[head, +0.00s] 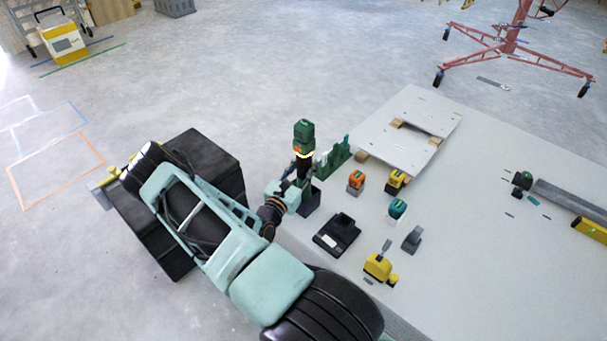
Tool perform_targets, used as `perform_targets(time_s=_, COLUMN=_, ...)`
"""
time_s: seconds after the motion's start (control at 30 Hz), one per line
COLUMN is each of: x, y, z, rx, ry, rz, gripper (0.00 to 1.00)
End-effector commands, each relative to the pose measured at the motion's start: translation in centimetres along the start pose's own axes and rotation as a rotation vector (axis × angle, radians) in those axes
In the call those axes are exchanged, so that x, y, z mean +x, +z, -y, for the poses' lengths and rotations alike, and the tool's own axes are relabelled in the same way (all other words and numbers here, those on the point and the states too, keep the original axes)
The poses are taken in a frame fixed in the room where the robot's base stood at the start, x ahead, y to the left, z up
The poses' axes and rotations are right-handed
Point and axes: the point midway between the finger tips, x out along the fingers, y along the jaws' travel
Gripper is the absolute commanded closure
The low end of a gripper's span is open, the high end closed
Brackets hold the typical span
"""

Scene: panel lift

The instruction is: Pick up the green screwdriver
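A dark green and black tool, which looks like the green screwdriver (304,133), stands upright near the left edge of the large pale panel. It has a bright orange-yellow band below its green top. My gripper (300,182) is at the tool's lower black part, reaching in from the left. The dark fingers merge with the black of the tool, so I cannot tell whether they are shut on it or only beside it. A dark box-like holder (311,201) is just below and right of the gripper.
A green rack (332,160) stands close to the tool's right. A black tray-like device (337,236), an orange tool (356,182), yellow tools (395,182) (378,267) and a teal tool (397,209) sit nearby.

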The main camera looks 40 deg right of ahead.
Motion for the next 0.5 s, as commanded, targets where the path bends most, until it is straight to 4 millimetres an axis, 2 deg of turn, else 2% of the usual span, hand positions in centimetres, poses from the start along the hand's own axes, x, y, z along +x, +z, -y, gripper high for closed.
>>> perform_targets(time_s=0.03, x=-0.01, y=-0.01, z=0.01, rx=0.000, ry=0.000, rz=0.000, gripper=0.79)
perform_targets(time_s=0.23, x=-0.02, y=-0.02, z=0.01, rx=0.000, ry=0.000, rz=0.000, gripper=1.00)
perform_targets(time_s=0.5, x=0.08, y=0.29, z=-0.01, rx=0.002, ry=0.000, rz=0.007, gripper=1.00)
